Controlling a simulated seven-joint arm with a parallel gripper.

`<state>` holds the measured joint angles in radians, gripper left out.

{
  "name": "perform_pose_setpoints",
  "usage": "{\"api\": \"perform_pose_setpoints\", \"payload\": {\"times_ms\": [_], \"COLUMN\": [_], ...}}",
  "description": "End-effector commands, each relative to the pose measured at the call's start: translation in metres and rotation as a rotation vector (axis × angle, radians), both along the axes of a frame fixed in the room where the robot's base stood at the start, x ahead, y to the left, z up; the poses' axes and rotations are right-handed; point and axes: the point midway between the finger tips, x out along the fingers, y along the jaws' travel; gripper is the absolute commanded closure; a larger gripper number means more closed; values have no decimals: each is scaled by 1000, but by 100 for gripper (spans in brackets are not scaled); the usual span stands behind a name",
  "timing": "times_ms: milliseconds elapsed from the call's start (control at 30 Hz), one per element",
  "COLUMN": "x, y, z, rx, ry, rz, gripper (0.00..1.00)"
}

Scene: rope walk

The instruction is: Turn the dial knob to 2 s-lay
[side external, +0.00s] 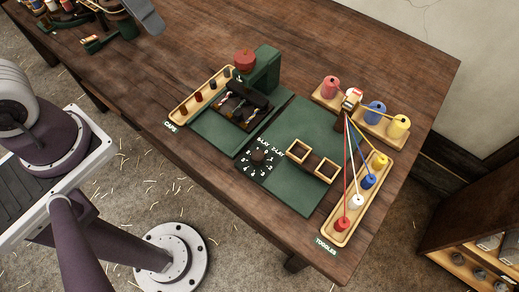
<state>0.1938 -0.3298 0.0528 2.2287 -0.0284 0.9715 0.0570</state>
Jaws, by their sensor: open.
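The dial is a black plate (246,168) with white numbers in a ring, on the front part of the green board. Its small dark round knob (258,156) sits in the middle of the ring. White lettering that appears to read S-LAY and Z-LAY stands along its upper right edge. Which number the knob points to is too small to tell. Nothing touches the knob.
Two wooden square frames (325,168) stand right of the dial. A toggles tray (334,238) with colored pegs and taut strings lies at the right. A red knob (245,60) tops a green block.

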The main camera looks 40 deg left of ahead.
Motion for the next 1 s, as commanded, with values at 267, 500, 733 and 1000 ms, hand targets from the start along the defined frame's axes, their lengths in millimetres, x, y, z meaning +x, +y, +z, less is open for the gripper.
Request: {"api": "perform_pose_setpoints", "payload": {"times_ms": [267, 500, 733, 1000], "x": [88, 83, 72, 60], "y": [-114, -179, -182, -169], "z": [-106, -223, -261, -303], "rx": [148, 314, 344, 342], "ry": [379, 559, 588, 586], "rz": [-346, -553, -585, -584], "gripper": [50, 50, 50, 50]}}
